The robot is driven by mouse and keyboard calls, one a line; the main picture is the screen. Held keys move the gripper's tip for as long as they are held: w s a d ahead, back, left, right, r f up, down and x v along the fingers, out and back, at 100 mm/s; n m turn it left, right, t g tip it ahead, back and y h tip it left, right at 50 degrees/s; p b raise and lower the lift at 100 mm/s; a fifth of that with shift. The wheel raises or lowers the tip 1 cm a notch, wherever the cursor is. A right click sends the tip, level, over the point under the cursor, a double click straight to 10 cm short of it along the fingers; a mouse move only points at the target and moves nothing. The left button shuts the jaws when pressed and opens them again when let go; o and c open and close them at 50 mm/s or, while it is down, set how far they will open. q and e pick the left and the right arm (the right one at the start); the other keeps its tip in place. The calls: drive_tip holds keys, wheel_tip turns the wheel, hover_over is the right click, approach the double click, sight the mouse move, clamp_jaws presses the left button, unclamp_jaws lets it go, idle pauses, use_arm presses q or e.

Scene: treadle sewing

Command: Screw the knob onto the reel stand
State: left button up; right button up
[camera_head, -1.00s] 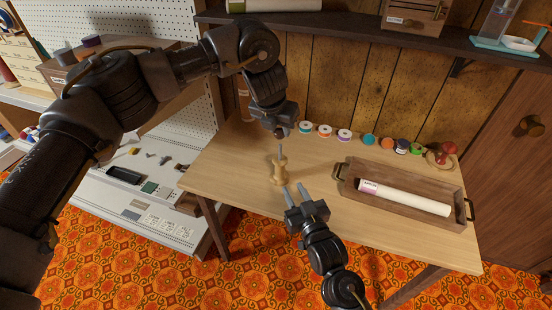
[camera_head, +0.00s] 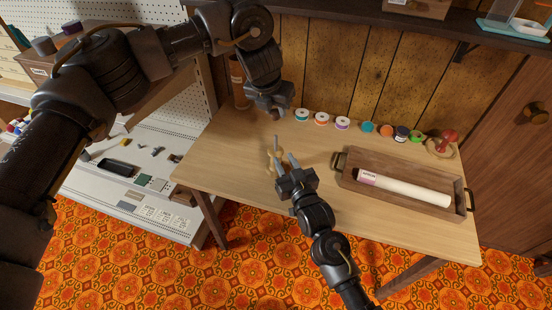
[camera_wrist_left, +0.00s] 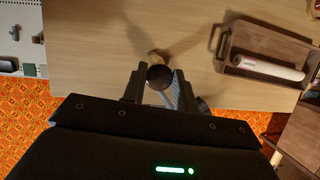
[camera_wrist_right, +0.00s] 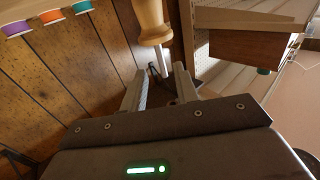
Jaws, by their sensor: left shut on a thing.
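The reel stand (camera_head: 270,158), a turned pale-wood post with a thin metal spindle (camera_head: 276,141), stands upright on the table, partly hidden by my right gripper. My left gripper (camera_head: 275,114) is above and behind it, shut on the dark brown round knob (camera_wrist_left: 160,77). The knob is apart from the spindle in the head view. In the left wrist view the stand's wood (camera_wrist_left: 155,56) shows just past the knob. My right gripper (camera_head: 284,160) is open beside the stand. In the right wrist view the stand (camera_wrist_right: 151,22) and spindle lie just beyond its fingertips (camera_wrist_right: 160,80); contact is unclear.
A wooden tray (camera_head: 405,207) with a white roll (camera_head: 405,190) lies to the right on the table (camera_head: 235,160). A brown cylinder (camera_head: 238,82) stands at the back left.

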sight(276, 151)
drive_tip(key=x, duration=0.7)
drive_tip(key=shift+w+a, duration=0.15)
drive_tip(key=shift+w, duration=0.25)
clamp_jaws()
